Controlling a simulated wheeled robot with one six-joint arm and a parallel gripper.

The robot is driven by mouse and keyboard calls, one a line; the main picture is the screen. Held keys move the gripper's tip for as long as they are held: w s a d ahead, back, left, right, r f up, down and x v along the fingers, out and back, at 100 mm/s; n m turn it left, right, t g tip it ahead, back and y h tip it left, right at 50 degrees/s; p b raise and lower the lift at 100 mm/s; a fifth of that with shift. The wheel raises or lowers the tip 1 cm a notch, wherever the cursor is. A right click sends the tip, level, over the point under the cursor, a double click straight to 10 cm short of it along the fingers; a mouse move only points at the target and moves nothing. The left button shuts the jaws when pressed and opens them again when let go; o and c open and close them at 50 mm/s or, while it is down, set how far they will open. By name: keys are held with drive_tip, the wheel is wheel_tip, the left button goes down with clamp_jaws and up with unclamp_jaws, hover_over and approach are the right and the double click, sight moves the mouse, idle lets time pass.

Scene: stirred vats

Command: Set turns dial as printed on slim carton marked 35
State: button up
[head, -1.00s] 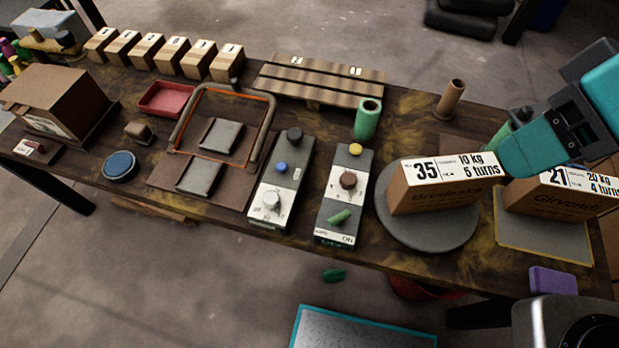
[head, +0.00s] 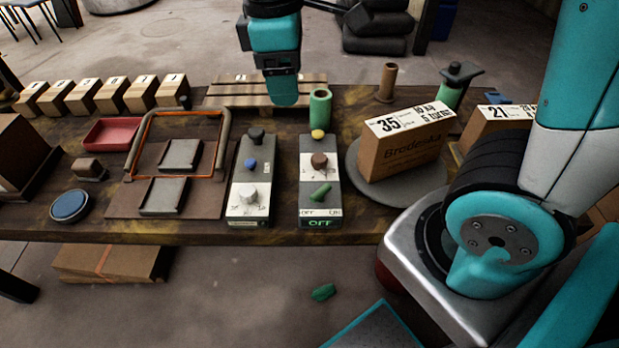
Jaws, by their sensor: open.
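The slim carton marked 35 (head: 400,148) stands on a round grey plate (head: 432,190); its top label reads 10 kg and 5 turns. The dial lettering is too small to read surely. My gripper (head: 285,98) is open, empty, above the table behind the two boxes, pointing down.
A green cylinder (head: 320,106) stands close right of my gripper, with a slatted rack (head: 225,92) behind it. An orange-edged frame (head: 145,140) is left of the boxes. A carton marked 21 (head: 490,127) stands at right, partly behind my arm.

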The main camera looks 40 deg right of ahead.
drive_tip(key=w+d+f+n+g+h+b, duration=0.1)
drive_tip(key=w+d+f+n+h+b, duration=0.15)
drive_tip(key=w+f+b, duration=0.45)
drive_tip(key=b, duration=0.4)
approach(319, 157)
drive_tip(key=shift+g+h, duration=0.25)
drive_tip(key=shift+g, duration=0.05)
drive_tip(key=x, duration=0.9)
drive_tip(key=shift+w+a+f, duration=0.2)
drive_tip(key=shift+w, duration=0.05)
drive_tip(key=c, duration=0.9)
